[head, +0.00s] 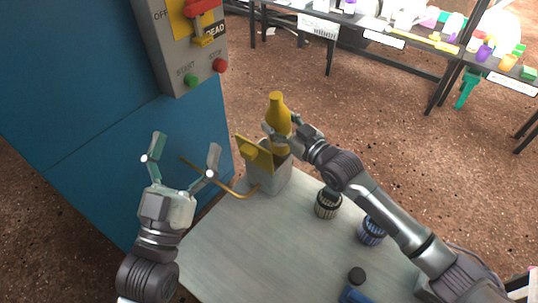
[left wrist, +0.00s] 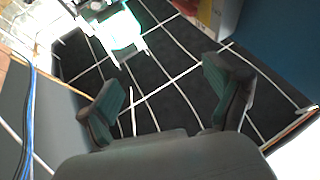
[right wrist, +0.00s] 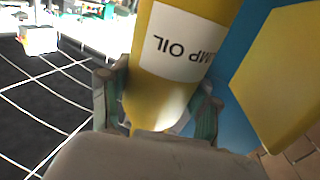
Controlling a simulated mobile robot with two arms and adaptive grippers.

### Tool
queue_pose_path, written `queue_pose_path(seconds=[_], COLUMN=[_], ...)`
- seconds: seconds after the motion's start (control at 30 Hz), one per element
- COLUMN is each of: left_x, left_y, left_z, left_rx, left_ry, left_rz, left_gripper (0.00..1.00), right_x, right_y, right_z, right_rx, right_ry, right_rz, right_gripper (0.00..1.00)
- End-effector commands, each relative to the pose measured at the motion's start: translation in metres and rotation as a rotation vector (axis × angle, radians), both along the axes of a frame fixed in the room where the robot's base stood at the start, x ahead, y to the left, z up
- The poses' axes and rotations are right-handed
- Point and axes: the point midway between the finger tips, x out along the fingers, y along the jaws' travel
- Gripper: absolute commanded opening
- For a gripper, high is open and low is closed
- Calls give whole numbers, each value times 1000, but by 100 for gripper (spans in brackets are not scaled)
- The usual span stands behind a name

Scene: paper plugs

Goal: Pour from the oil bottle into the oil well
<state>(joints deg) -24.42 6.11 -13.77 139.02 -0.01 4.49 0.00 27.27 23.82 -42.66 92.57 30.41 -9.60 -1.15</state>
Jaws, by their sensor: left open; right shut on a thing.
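The yellow oil bottle (head: 278,112) is in my right gripper (head: 284,138), just above the grey oil well (head: 268,180). In the head view its narrower end points up. In the right wrist view the bottle (right wrist: 172,75) fills the middle and its white label reads upside down. I cannot tell whether oil is flowing. The oil well's yellow lid (head: 255,153) stands raised beside the bottle; its opening is mostly hidden. My right gripper (right wrist: 155,112) is shut on the bottle. My left gripper (head: 182,158) is open and empty, left of the well.
The blue cabinet (head: 100,150) with a grey control panel (head: 195,50) stands at left. Dark ribbed parts (head: 327,204) and a blue-rimmed one (head: 371,231) sit on the grey table (head: 250,245). The table's front left is clear.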

Motion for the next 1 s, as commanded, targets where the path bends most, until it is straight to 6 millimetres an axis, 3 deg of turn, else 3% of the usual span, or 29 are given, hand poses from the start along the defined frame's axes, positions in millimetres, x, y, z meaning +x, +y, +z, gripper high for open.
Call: queue_pose_path(seconds=[0.2, 0.47, 1.0], left_x=[0, 1, 17], left_y=[0, 0, 4], left_z=[0, 0, -54], left_rx=[0, 3, 92], left_ry=[0, 12, 336], left_rz=[0, 0, 20], left_gripper=[91, 91, 91], right_x=[-4, -4, -4], right_y=[10, 9, 9], right_z=[-3, -1, 13], right_rx=[115, 106, 105], right_ry=[45, 41, 41], right_rz=[0, 1, 1], right_gripper=[34, 34, 34])
